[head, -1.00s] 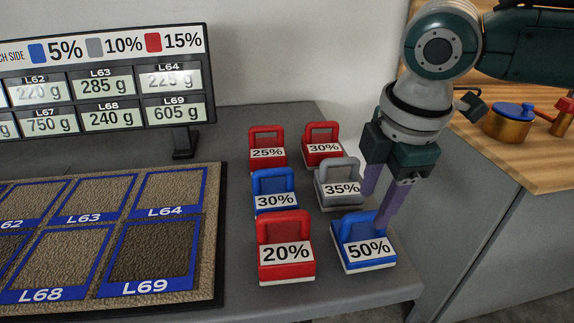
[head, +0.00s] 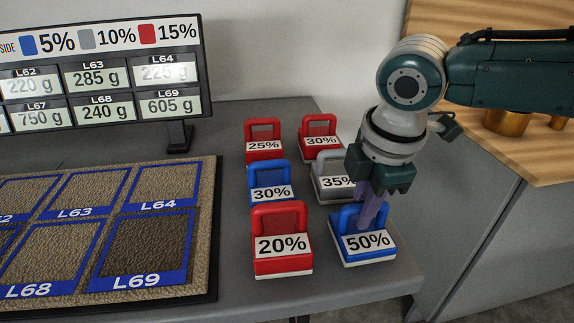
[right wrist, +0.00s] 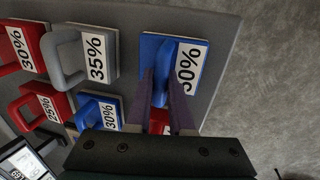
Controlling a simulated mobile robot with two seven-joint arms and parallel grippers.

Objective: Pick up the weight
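The blue 50% weight (head: 362,249) stands at the front right of the grey table, its looped handle up. My right gripper (head: 368,210) is over it, pointing down with purple fingers. In the right wrist view the fingers (right wrist: 165,85) stand apart, one on each side of the blue handle of the 50% weight (right wrist: 192,65). Whether they touch the handle is hard to see. The other weights are red 20% (head: 282,262), blue 30% (head: 270,192), grey 35% (head: 330,187), red 25% (head: 263,146) and red 30% (head: 318,140). My left gripper is not in view.
A board of labelled soil squares (head: 212,230) lies to the left. A display (head: 100,75) with gram readings stands behind it. A wooden counter (head: 540,165) with brass pots (head: 507,122) is at the right. The table's right edge is close to the 50% weight.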

